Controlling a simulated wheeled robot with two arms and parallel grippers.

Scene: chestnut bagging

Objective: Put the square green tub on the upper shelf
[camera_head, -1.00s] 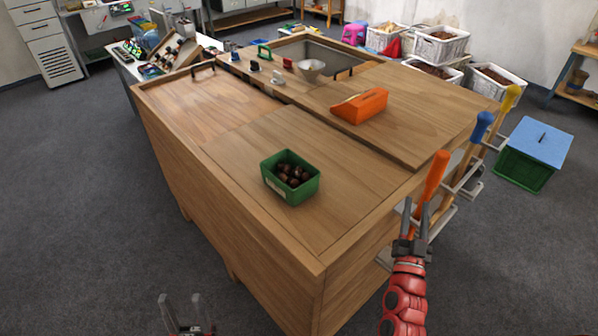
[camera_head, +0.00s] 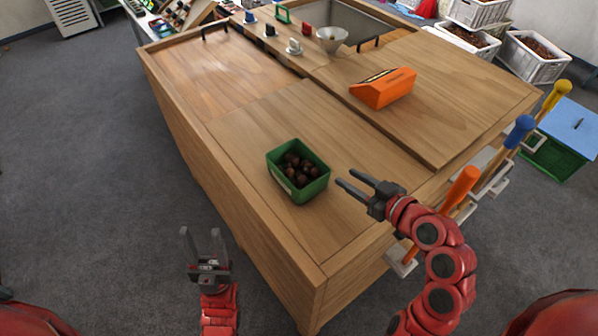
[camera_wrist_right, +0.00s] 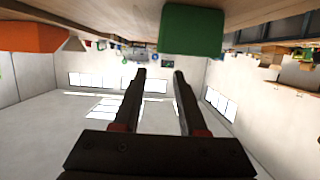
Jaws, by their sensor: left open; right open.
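The square green tub (camera_head: 299,187) holds several brown chestnuts and stands upright on the front part of the wooden workbench. It also shows at the top of the right wrist view (camera_wrist_right: 191,31), upside down. My right gripper (camera_head: 355,184) is open and empty, to the right of the tub, with its fingers pointing toward it but apart from it. Its two dark fingers show in the right wrist view (camera_wrist_right: 159,72). My left gripper (camera_head: 203,237) is open and empty, in front of the bench's left side, over the floor. I cannot make out the upper shelf.
An orange box (camera_head: 384,88) lies on the bench behind the tub. Tools with orange (camera_head: 461,187), blue (camera_head: 520,131) and yellow (camera_head: 556,95) handles hang at the bench's right side. The wood around the tub is clear.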

